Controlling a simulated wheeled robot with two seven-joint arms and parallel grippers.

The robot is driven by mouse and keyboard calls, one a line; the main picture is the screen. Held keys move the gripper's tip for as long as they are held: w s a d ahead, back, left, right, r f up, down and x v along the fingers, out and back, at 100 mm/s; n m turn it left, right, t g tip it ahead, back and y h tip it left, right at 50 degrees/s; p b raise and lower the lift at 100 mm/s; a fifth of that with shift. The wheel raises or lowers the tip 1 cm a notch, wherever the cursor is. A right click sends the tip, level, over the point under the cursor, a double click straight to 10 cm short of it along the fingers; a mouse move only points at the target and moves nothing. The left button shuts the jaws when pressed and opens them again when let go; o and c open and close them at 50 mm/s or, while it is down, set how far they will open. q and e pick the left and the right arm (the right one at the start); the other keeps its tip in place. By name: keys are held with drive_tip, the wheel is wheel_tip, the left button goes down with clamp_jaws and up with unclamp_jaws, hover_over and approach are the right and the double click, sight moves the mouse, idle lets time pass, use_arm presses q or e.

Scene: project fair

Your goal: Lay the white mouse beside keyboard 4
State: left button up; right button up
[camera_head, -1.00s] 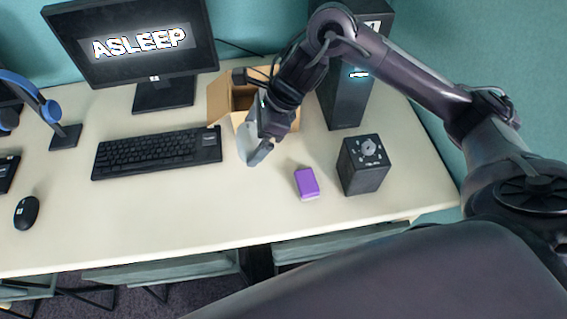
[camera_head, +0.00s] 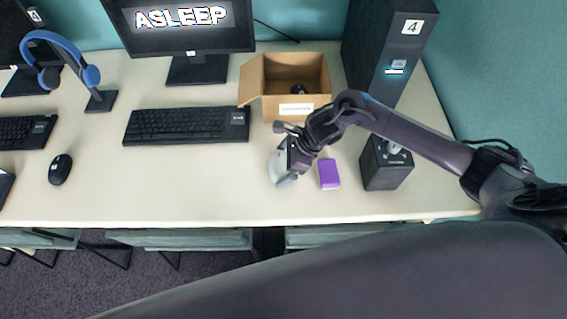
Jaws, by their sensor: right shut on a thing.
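The white mouse (camera_head: 277,167) is at my right gripper (camera_head: 284,172), right of and a little nearer than the black keyboard (camera_head: 187,125). My right gripper is shut on the mouse, and its fingers hide part of it. I cannot tell whether the mouse touches the table. The keyboard lies in front of the monitor reading ASLEEP (camera_head: 190,32). A computer tower (camera_head: 388,50) marked 4 stands at the back right. My left gripper is not in view.
An open cardboard box (camera_head: 297,106) with a dark thing inside stands behind my right gripper. A purple block (camera_head: 328,174) and a black cube (camera_head: 384,168) are to its right. A black mouse (camera_head: 60,169) and a blue headset (camera_head: 62,50) are at the left. The table front is clear.

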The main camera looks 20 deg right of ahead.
drive_tip(key=shift+f, duration=0.8)
drive_tip(key=shift+f, duration=0.15)
drive_tip(key=o, duration=0.6)
drive_tip(key=shift+o, duration=0.2)
drive_tip(key=shift+r, duration=0.2)
drive_tip(key=b+v, duration=0.2)
drive_tip(key=v, duration=1)
